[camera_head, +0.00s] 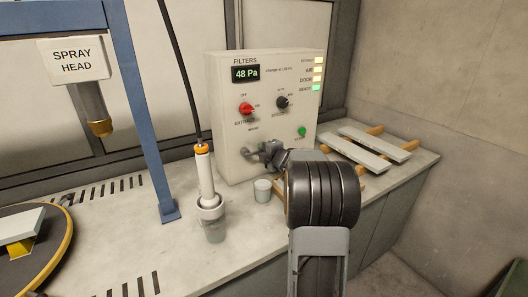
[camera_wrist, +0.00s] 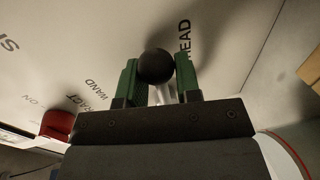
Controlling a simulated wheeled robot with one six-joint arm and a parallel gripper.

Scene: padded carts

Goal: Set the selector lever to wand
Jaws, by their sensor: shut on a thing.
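The selector lever shows in the wrist view as a black ball knob (camera_wrist: 157,66) on a pale shaft, in front of a light panel. My gripper (camera_wrist: 158,75) has its green fingers on either side of the knob and is shut on it. The printed word HEAD (camera_wrist: 185,38) is above right of the knob and WAND (camera_wrist: 92,86) is to its left. In the head view my gripper (camera_head: 262,152) is at the lower front of the control box (camera_head: 228,120); my arm partly hides that area, and I cannot make out the lever's setting there.
A white wand (camera_head: 206,175) with an orange collar stands upright in a holder left of my arm. A small grey cup (camera_head: 262,190) is below my gripper. Slats (camera_head: 352,154) lie on the bench to the right. A spray head (camera_head: 95,105) hangs by a blue frame (camera_head: 138,105).

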